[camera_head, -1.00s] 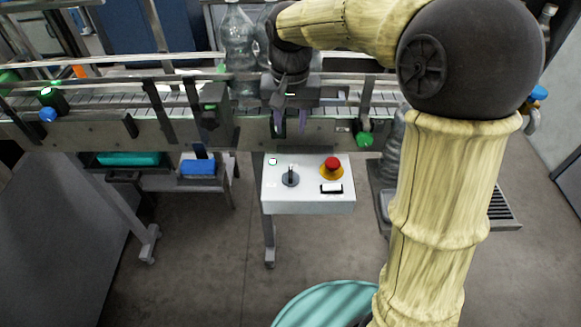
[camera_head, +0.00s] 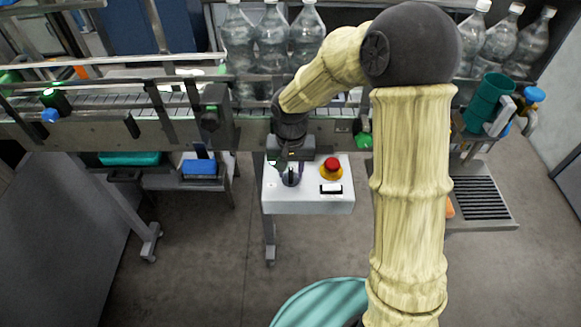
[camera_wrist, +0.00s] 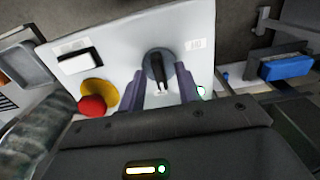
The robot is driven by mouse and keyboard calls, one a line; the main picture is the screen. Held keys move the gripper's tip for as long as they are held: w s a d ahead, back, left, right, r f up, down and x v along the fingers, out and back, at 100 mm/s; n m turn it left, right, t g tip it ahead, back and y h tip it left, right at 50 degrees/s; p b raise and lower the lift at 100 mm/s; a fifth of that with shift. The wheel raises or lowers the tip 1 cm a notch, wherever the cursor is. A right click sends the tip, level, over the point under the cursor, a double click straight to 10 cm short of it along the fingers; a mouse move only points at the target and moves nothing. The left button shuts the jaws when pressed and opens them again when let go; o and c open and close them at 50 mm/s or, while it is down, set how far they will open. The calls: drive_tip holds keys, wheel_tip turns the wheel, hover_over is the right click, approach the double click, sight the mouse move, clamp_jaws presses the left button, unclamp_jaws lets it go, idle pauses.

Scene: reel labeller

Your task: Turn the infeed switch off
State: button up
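The infeed switch, a dark round rotary knob with a raised lever (camera_wrist: 158,64), sits on a white control box (camera_head: 310,204). In the wrist view my gripper's two purple fingers stand apart, one on each side of the lever. The lever lies between them with a visible gap; I cannot tell whether either finger touches it.
A red emergency button on a yellow base (camera_head: 332,166) and a white rocker switch (camera_head: 331,188) are close to the right. The conveyor (camera_head: 180,132) runs behind the box, with clear bottles (camera_head: 272,40) beyond. The floor in front is open.

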drive_tip(key=shift+c, duration=0.2)
clamp_jaws()
drive_tip(key=shift+n, duration=0.3)
drive_tip(key=n+p, duration=0.1)
drive_tip(key=n, duration=0.3)
drive_tip(key=shift+r+p, duration=0.1)
drive_tip(key=shift+p, duration=0.25)
drive_tip(key=n+p, duration=0.1)
drive_tip(key=n, duration=0.3)
drive_tip(key=shift+n+p, duration=0.4)
drive_tip(key=n+p, duration=0.2)
drive_tip(key=n, duration=0.2)
drive_tip(key=shift+n, duration=0.3)
drive_tip(key=shift+w+n+p, duration=0.1)
drive_tip(key=shift+n+p, duration=0.85)
drive_tip(key=shift+n, duration=1.15)
